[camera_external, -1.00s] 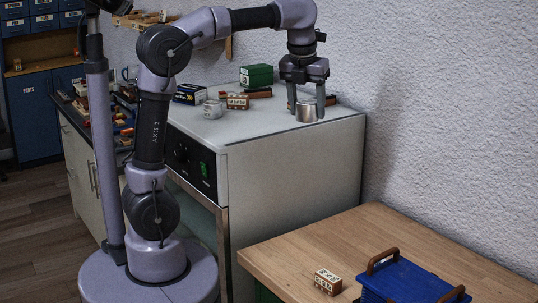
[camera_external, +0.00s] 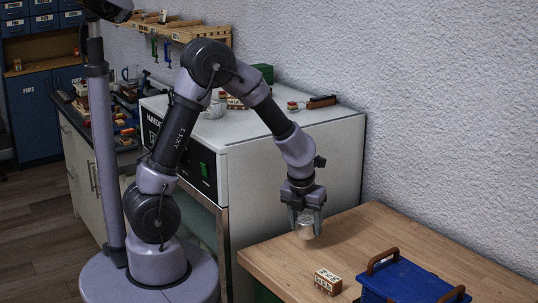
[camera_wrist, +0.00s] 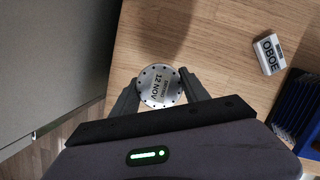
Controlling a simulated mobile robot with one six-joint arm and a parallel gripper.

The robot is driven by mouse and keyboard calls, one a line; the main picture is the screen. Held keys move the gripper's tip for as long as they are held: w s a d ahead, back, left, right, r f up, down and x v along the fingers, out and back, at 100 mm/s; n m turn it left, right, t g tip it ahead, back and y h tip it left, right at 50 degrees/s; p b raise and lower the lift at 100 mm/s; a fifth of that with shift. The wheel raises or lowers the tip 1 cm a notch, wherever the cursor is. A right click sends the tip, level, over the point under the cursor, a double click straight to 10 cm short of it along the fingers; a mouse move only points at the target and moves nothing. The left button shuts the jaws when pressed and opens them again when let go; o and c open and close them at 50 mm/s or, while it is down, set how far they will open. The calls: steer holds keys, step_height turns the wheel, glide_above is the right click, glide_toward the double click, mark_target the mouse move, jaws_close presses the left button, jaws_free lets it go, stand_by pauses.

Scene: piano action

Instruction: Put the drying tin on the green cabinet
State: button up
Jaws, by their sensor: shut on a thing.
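The drying tin (camera_external: 305,229) is a small round metallic tin. In the wrist view its lid (camera_wrist: 160,86) faces me, with a ring of dark holes and a label that reads "12 NOV". My gripper (camera_external: 306,224) points down and is shut on the tin's sides, with one finger on each side in the wrist view (camera_wrist: 160,90). The tin is over the left part of the wooden top (camera_external: 375,235) of the green cabinet. Only a bit of its green body (camera_external: 266,294) shows. I cannot tell whether the tin touches the wood.
A small block labelled "OBOE" (camera_wrist: 269,54) lies on the wood; it also shows in the external view (camera_external: 327,281). A blue box with brown handles (camera_external: 412,283) stands to its right. The white oven-like unit (camera_external: 292,158) stands behind left. Wood behind the block is clear.

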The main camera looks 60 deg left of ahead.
steer(key=b, duration=0.3)
glide_above(351, 234)
steer(key=shift+s+d+f, duration=0.1)
steer(key=shift+s+f, duration=0.1)
steer(key=shift+f, duration=0.4)
steer(key=shift+s+d+f, duration=0.1)
steer(key=shift+s+f, duration=0.1)
steer(key=shift+f, duration=0.35)
steer(key=shift+f+b, duration=0.6)
steer(key=shift+f, duration=1)
steer(key=shift+s, duration=0.1)
steer(key=shift+f, duration=0.15)
steer(key=o, duration=1.4)
steer(key=shift+o, duration=0.2)
